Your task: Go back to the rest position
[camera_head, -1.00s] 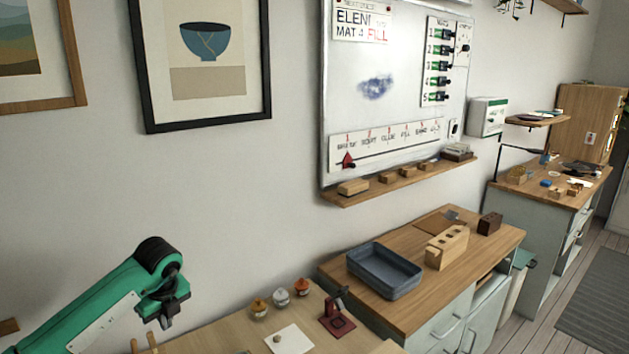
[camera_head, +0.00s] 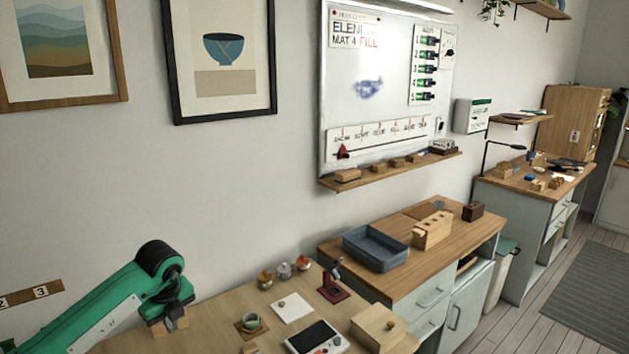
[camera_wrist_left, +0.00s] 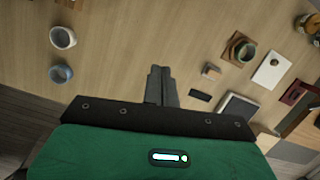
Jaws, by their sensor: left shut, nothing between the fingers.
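My left arm is green and comes in from the lower left of the head view. Its gripper (camera_head: 176,322) hangs over the left part of the light wood table (camera_head: 222,308). In the left wrist view the two dark fingers (camera_wrist_left: 161,84) lie together with nothing between them. They point at bare table, with a cup on a brown coaster (camera_wrist_left: 240,49) to the right and two cups (camera_wrist_left: 62,37) to the left. My right gripper does not show in either view.
On the table stand a green cup (camera_head: 250,323), a scale (camera_head: 318,338), a wooden box (camera_head: 378,328), a dark red stand (camera_head: 333,284) and several small jars (camera_head: 284,270). A blue-grey tray (camera_head: 376,248) sits on the cabinet behind. The wall is at the back.

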